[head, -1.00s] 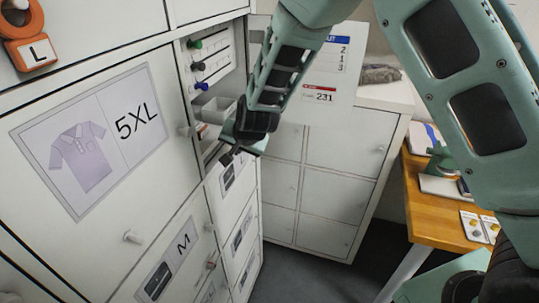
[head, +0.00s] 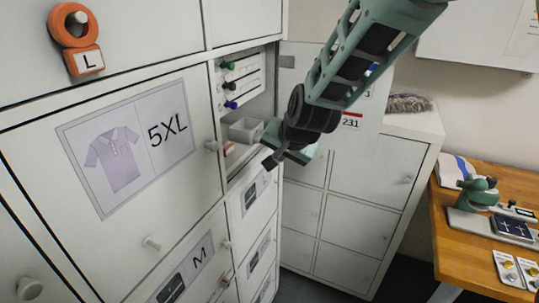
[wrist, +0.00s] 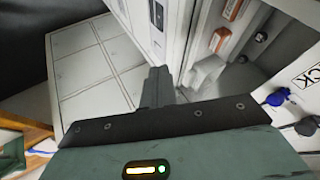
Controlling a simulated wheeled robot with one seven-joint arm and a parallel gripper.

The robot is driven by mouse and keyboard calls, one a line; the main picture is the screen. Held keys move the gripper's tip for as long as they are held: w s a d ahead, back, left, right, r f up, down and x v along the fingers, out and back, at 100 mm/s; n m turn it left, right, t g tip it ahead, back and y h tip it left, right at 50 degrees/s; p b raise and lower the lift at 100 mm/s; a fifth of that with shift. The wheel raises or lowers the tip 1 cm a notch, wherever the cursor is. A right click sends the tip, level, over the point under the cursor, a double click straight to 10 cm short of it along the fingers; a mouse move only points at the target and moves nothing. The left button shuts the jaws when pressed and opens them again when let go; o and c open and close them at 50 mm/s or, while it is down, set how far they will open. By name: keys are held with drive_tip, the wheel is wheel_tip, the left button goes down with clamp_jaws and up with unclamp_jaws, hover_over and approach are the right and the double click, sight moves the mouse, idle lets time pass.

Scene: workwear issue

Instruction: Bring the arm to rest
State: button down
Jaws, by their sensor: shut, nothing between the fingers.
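My gripper (head: 272,160) hangs from my green arm in the middle of the head view, in front of the open locker compartment (head: 262,108). It is shut and holds nothing. In the wrist view my gripper's dark fingers (wrist: 157,86) are together, pointing toward the grey-white cabinet doors. The gripper is apart from the lockers as far as the views show. A small white bin (head: 245,130) sits inside the open compartment, just left of the gripper.
The locker front with a 5XL shirt label (head: 125,150) fills the left. Green, black and blue knobs (head: 230,104) sit in the compartment. A low cabinet (head: 355,215) stands behind. A wooden table (head: 460,235) with a green device (head: 478,190) is at right.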

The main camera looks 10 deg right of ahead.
drive_tip(key=s+a+f+n+g+y+b, duration=0.1)
drive_tip(key=s+a+f+n+g+b, duration=0.15)
drive_tip(key=s, duration=0.55)
drive_tip(key=s+a+f+n+g+b, duration=0.15)
drive_tip(key=s+n, duration=0.25)
drive_tip(key=s, duration=0.5)
drive_tip(key=s+d+f+n+g+h+b, duration=0.1)
drive_tip(key=s+d+n, duration=0.2)
drive_tip(key=s, duration=0.4)
drive_tip(key=s+d+f+n+g+h+b, duration=0.1)
drive_tip(key=s+d+n+g+b, duration=0.1)
drive_tip(key=s, duration=0.6)
drive_tip(key=shift+s+d+n, duration=0.15)
drive_tip(key=shift+d+n, duration=0.4)
drive_tip(key=shift+n, duration=0.4)
drive_tip(key=shift+f, duration=0.1)
